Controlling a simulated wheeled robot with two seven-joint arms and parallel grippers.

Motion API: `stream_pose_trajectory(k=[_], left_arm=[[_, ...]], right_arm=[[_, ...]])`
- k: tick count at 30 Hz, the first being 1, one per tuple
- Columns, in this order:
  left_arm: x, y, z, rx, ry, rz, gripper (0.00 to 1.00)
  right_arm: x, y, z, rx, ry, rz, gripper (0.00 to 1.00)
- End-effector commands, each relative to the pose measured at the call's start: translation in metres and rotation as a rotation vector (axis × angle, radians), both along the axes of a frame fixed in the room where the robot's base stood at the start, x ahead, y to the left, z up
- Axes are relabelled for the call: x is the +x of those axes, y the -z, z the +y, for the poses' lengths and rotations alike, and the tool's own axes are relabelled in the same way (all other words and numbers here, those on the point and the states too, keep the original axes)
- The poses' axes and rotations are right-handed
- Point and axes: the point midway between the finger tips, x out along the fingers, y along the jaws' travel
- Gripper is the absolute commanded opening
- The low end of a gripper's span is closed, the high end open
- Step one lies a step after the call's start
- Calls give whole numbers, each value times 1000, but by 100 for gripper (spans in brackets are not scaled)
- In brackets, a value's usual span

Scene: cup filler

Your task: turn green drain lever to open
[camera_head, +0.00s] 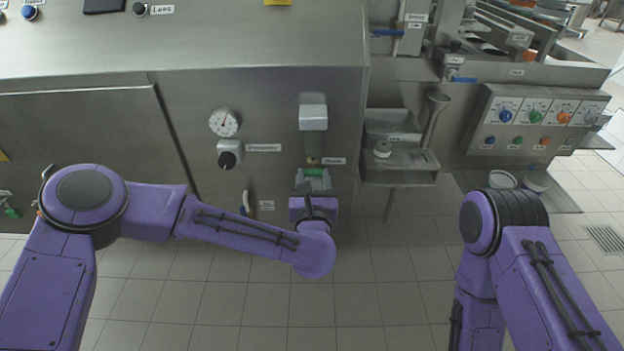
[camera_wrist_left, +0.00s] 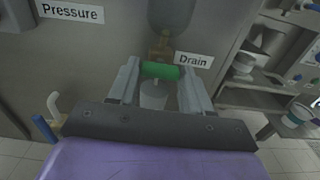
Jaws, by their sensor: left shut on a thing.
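The green drain lever (camera_head: 314,172) is on the front of the steel machine, just below a brass fitting and beside the label "Drain" (camera_head: 333,161). In the left wrist view the lever (camera_wrist_left: 161,71) lies sideways between the two grey fingers, with the brass valve (camera_wrist_left: 161,46) behind it. My left gripper (camera_head: 313,181) is at the lever and shut on it, one finger at each end. The "Drain" label (camera_wrist_left: 194,61) is just right of the fingers. My right gripper is not in view; only the right arm shows.
A blue-and-white lever (camera_head: 245,203) hangs lower left. A small steel shelf (camera_head: 401,167) with a white cup (camera_head: 382,149) stands to the right. The tiled floor below is open.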

Motion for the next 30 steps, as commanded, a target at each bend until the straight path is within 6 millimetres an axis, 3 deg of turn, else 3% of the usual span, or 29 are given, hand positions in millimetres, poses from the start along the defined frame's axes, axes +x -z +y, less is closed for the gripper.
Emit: stream_pose_trajectory(k=[21,30], left_arm=[[0,1,-2,456,1,1,18],[0,1,-1,576,0,2,18]], right_arm=[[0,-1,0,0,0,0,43],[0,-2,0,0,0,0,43]])
